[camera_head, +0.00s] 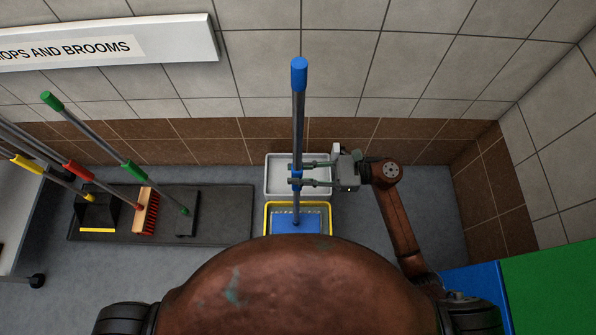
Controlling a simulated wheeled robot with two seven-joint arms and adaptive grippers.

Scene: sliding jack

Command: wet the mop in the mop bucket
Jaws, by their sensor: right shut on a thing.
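The mop has a grey handle (298,120) with a blue grip at its top end, and it stands nearly upright. My right gripper (297,175) is shut on the handle low down, by a blue collar, with its fingers reaching in from the right. The handle's lower end goes down into the yellow-rimmed mop bucket (267,212). My rounded brown body hides the bucket's near part. My left gripper is out of view.
A pale grey tray (276,162) lies behind the bucket against the tiled wall. A dark mat (225,212) at left holds a dustpan (95,213), a red-bristled broom (145,211) and a green-topped tool (187,212). A blue and green surface is at lower right.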

